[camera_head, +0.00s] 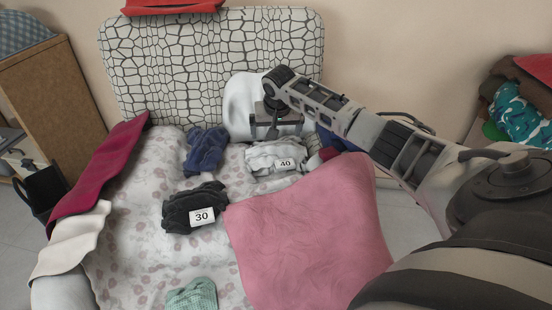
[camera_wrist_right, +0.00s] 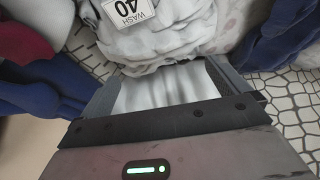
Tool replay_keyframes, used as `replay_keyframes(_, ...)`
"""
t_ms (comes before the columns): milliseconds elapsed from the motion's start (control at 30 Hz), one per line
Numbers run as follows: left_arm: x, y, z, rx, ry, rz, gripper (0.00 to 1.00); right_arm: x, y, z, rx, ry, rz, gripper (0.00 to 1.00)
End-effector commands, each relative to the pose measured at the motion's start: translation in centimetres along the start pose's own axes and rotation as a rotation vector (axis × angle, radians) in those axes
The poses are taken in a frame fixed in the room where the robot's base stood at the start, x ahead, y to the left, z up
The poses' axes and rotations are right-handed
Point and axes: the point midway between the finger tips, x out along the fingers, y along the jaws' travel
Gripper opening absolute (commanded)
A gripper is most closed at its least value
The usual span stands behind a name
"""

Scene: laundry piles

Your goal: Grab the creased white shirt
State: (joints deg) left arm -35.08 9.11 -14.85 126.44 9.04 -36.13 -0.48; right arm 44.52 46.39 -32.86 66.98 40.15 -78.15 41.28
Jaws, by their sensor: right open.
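A creased white shirt (camera_head: 262,158) with a "40" label lies on the bed-like seat, near the foot of the backrest. In the right wrist view the white shirt (camera_wrist_right: 155,45) shows its folds and a "WASH 40" label at the top. My right gripper (camera_wrist_right: 162,78) is open just behind the shirt, fingers pointing toward it. White surface shows between its fingers; I cannot tell whether it is the shirt or what lies behind. In the head view the right gripper (camera_head: 277,132) is above the shirt's back edge. My left gripper is not in view.
Dark blue cloth (camera_head: 206,148) lies left of the shirt, and a black garment labelled "30" (camera_head: 190,208) in front. A pink cloth (camera_head: 310,230) covers the right front. A white rounded thing (camera_head: 240,100) stands behind the gripper, against the patterned backrest (camera_head: 160,70).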

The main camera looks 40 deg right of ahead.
Motion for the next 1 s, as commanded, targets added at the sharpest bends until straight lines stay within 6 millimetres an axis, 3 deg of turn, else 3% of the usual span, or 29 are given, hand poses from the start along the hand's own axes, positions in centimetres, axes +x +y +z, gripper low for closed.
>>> replay_keyframes(333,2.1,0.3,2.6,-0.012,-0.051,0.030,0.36,4.6,0.1,0.9,0.001,0.000,0.000,1.00)
replay_keyframes(667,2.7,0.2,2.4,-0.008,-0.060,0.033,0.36,5.2,0.2,0.8,-0.001,0.001,0.000,1.00)
replay_keyframes(900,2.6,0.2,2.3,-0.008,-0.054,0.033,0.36,5.2,0.2,0.8,-0.001,0.000,0.000,0.36)
replay_keyframes(1000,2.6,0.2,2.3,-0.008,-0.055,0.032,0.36,5.1,0.2,0.8,0.000,0.002,0.000,0.33)
